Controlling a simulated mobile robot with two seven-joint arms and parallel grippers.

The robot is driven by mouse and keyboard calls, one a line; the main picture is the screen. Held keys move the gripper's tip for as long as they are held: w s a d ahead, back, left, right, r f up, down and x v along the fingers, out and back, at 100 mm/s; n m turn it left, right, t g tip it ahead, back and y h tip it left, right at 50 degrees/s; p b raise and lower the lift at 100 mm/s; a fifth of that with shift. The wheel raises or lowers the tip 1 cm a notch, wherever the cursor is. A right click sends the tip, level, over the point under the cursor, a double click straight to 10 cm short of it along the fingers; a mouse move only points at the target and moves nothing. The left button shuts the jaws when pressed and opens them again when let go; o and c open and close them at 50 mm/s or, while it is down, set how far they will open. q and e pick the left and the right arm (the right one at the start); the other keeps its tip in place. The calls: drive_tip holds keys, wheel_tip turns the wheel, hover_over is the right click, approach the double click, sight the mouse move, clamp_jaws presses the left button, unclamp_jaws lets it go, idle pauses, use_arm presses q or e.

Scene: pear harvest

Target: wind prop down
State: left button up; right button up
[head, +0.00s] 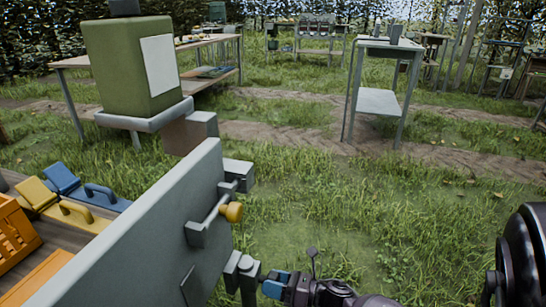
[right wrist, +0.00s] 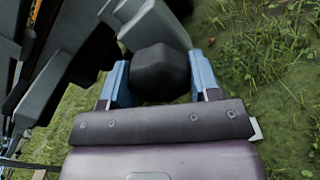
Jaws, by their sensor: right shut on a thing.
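The prop (head: 231,272) shows as a grey post and bracket at the outer corner of the grey trailer board (head: 140,225). My right gripper (head: 273,286) is beside it at the bottom of the head view, with blue fingertips close against the prop. In the right wrist view, the two blue fingers are shut on a black faceted knob (right wrist: 160,72), one on each side. Grey metal parts (right wrist: 148,28) lie just beyond the knob. The prop's foot is out of the head view, so its height above the ground cannot be told. My left gripper is not in view.
A bolt with a yellow knob (head: 232,212) sits on the board just above the prop. Yellow and blue tools (head: 85,192) and an orange crate (head: 14,235) lie behind the board. A green box (head: 128,70) stands beyond. Open grass (head: 370,215) lies to the right.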

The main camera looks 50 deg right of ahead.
drive_tip(key=n, duration=0.4)
drive_tip(key=shift+n, duration=0.3)
drive_tip(key=n, duration=0.3)
drive_tip(key=shift+n, duration=0.5)
drive_tip(key=o, duration=0.9)
drive_tip(key=shift+s+d, duration=0.1)
drive_tip(key=shift+s, duration=0.05)
